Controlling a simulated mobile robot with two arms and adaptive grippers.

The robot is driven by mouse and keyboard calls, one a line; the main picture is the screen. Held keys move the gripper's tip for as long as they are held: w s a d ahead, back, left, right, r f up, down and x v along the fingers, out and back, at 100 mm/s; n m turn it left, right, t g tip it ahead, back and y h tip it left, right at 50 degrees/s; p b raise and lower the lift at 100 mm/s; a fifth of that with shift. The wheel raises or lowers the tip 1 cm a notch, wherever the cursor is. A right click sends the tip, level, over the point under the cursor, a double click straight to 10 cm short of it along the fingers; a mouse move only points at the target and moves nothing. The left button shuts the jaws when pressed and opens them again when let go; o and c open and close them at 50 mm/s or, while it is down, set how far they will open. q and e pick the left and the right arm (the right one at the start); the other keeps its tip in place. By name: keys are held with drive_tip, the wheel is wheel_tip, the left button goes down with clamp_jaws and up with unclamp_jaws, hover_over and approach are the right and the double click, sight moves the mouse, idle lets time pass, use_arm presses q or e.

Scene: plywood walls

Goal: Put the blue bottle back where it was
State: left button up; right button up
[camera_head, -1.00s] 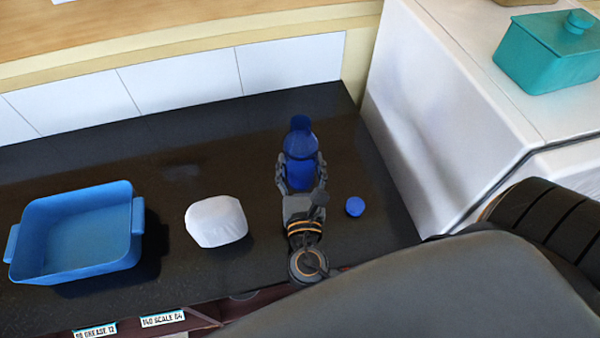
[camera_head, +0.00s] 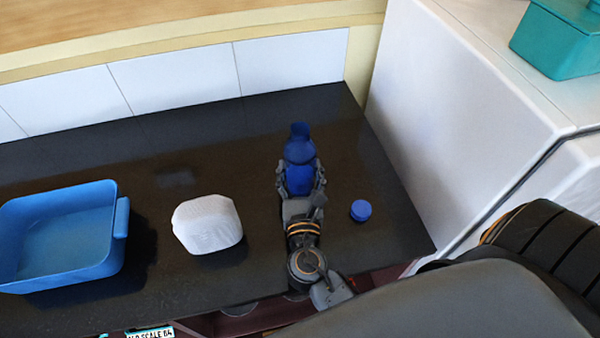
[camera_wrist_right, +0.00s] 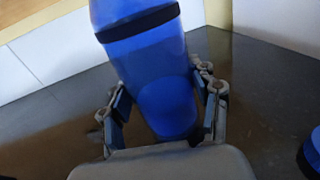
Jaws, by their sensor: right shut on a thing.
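The blue bottle (camera_head: 299,152) is over the black counter, and my right gripper (camera_head: 300,184) is shut around its lower body. In the right wrist view the bottle (camera_wrist_right: 150,75), with a dark band near its upper part, sits between the two fingers (camera_wrist_right: 163,112) and leans slightly to the left. Whether its base touches the counter cannot be told. A small round blue thing (camera_head: 361,210) lies on the counter to the right of the gripper; its edge also shows in the right wrist view (camera_wrist_right: 313,150). My left gripper is not in view.
A blue basin (camera_head: 65,270) stands at the left on the black counter (camera_head: 200,293), with a white rounded block (camera_head: 208,226) between it and my right arm. A white appliance (camera_head: 470,90) bounds the right side, with a teal box (camera_head: 555,40) on top. White tiles (camera_head: 180,75) line the back.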

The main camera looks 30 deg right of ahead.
drive_tip(key=o, duration=1.1)
drive_tip(key=shift+f, duration=0.1)
drive_tip(key=shift+c, duration=0.2)
drive_tip(key=o, duration=0.4)
drive_tip(key=shift+r, duration=0.25)
drive_tip(key=b+v, duration=0.1)
drive_tip(key=v, duration=0.4)
drive_tip(key=b+v, duration=0.2)
drive_tip(key=v, duration=0.3)
drive_tip(key=shift+s+a+f, duration=0.2)
drive_tip(key=shift+s, duration=0.15)
drive_tip(key=shift+s+a+r, duration=0.15)
drive_tip(key=shift+s+a, duration=0.1)
drive_tip(key=shift+s, duration=0.35)
